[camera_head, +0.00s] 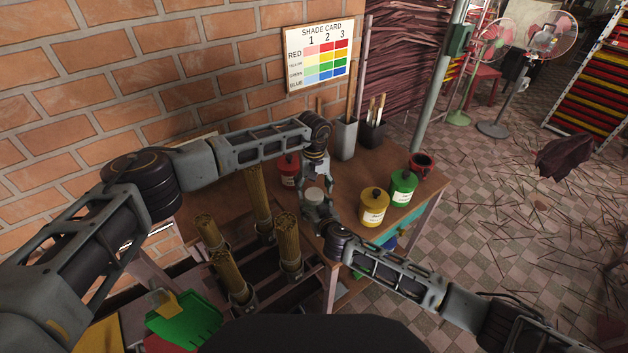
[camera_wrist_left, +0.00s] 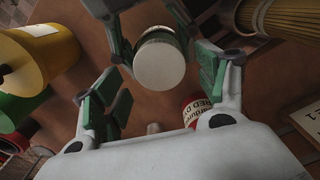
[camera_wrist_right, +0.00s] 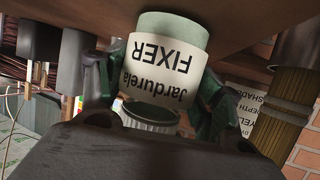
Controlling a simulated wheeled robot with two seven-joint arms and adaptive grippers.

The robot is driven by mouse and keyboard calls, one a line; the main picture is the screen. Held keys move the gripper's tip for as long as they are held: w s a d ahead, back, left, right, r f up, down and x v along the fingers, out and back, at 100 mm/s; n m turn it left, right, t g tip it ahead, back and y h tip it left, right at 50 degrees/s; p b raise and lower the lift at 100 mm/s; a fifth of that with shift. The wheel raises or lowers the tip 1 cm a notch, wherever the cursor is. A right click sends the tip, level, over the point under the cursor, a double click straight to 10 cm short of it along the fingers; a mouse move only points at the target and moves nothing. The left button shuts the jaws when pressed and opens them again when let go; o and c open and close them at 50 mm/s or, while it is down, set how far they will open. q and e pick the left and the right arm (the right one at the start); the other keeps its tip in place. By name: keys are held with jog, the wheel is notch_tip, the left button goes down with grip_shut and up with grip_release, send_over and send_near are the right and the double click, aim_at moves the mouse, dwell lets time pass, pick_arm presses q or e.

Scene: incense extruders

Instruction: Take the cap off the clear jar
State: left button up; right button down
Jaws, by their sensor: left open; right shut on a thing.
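The jar (camera_wrist_right: 165,72) has a white label reading "Jardurela FIXER", upside down in the right wrist view. Its pale round cap (camera_wrist_left: 159,65) shows from above in the left wrist view, and in the head view the cap (camera_head: 314,195) is a small pale disc. My right gripper (camera_head: 316,213) is shut on the jar, with its dark green pads on both sides of it. My left gripper (camera_head: 314,178) is open above the jar. In the left wrist view its fingers stand either side of the cap; I cannot tell whether they touch it.
A red dye pot (camera_head: 289,170) stands close to the left of the jar. Incense bundles (camera_head: 288,240) stand left and in front. Two tall holders (camera_head: 346,139) are behind.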

pick_arm(q)
jog(key=shift+f, duration=1.15)
jog(key=shift+c, duration=0.2)
jog(key=c, duration=1)
jog(key=shift+c, duration=0.2)
